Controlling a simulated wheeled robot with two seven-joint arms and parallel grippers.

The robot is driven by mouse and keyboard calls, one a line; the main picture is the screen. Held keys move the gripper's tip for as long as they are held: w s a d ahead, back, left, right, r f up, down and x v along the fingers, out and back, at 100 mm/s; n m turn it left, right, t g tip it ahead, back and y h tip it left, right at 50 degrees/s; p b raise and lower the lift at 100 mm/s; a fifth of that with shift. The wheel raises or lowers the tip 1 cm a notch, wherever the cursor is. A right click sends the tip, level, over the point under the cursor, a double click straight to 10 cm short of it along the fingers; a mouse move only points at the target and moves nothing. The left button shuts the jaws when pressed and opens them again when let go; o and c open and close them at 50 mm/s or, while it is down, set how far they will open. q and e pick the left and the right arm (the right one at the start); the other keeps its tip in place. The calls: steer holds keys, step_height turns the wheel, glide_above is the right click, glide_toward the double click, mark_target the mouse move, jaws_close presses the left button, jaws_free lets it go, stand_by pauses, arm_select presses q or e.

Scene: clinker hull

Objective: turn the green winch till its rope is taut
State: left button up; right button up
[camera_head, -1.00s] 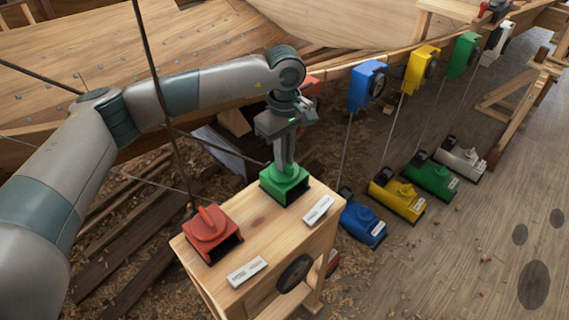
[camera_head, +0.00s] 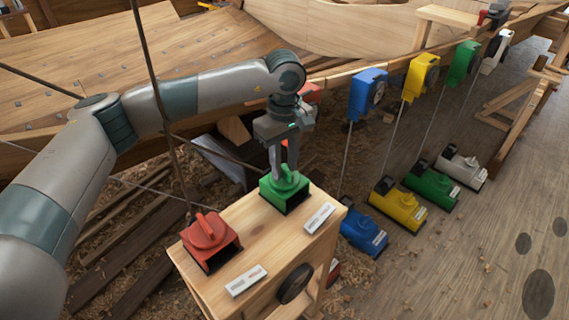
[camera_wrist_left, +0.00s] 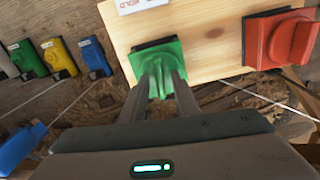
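The green winch (camera_head: 287,192) sits on the back part of a small wooden stand, with an upright fin-shaped handle on top. My left gripper (camera_head: 284,172) is over it, pointing down, with its fingers spread on either side of the handle. The wrist view shows the green winch (camera_wrist_left: 158,66) with its handle between the fingers (camera_wrist_left: 160,85); I cannot tell whether they touch it. A dark line runs from the upper left toward the green winch; its tautness is unclear. My right gripper is not in view.
A red winch (camera_head: 208,238) sits on the same stand (camera_head: 250,248), with two white labels. Blue (camera_head: 362,234), yellow (camera_head: 398,205), green (camera_head: 432,187) and white (camera_head: 462,168) units stand on the floor, with lines up to matching blocks. The wooden hull (camera_head: 130,75) is behind.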

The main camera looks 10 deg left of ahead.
arm_select(q)
steer(key=shift+r, duration=0.1)
